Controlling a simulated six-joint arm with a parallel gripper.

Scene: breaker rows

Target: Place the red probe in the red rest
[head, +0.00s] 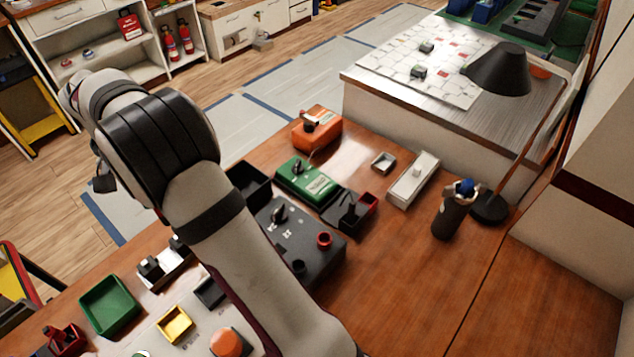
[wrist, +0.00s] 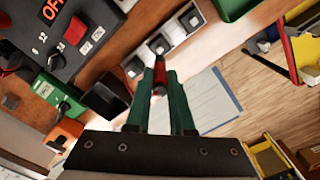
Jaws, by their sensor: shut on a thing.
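My gripper (wrist: 163,78) has green fingers in the wrist view, closed on the slim red probe (wrist: 160,76). The probe points up the picture, and its far end overlaps the middle unit of a white rail (wrist: 178,47). I cannot tell whether they touch. In the head view my arm hides the gripper's fingers and the probe.
Near the panel are a green device (head: 305,181), an orange device (head: 317,128) and a black-and-red box (head: 367,201). A green tray (head: 110,304) and yellow tray (head: 174,325) lie at lower left. A dark cup (head: 448,218) stands at right. Front-right table is clear.

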